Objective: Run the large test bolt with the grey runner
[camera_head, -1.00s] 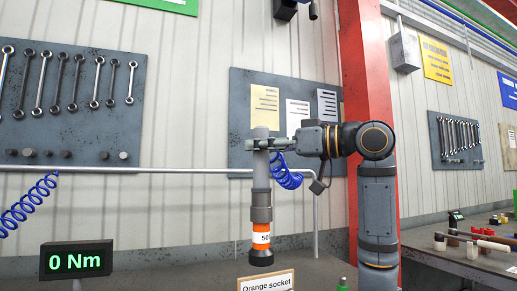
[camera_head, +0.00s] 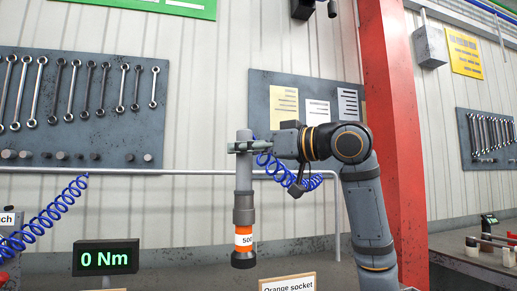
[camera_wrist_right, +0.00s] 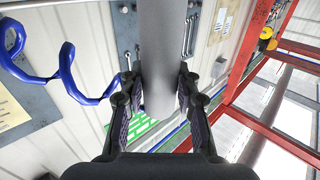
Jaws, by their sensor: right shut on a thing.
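My right gripper (camera_head: 240,147) is shut on the grey runner (camera_head: 244,175), near its top end. The runner hangs upright and has a dark collar low down, then an orange band (camera_head: 244,238) with a white label that starts "500", and a black socket end. In the right wrist view the runner (camera_wrist_right: 162,50) stands between the two finger pads of the gripper (camera_wrist_right: 157,95). The large test bolt is not visible in these frames. My left gripper is not in view.
A display reading "0 Nm" (camera_head: 106,258) stands at the lower left. A sign reading "Orange socket" (camera_head: 288,284) stands below the runner, to its right. A red post (camera_head: 395,140) rises to the right of my arm. Wrenches hang on the back wall.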

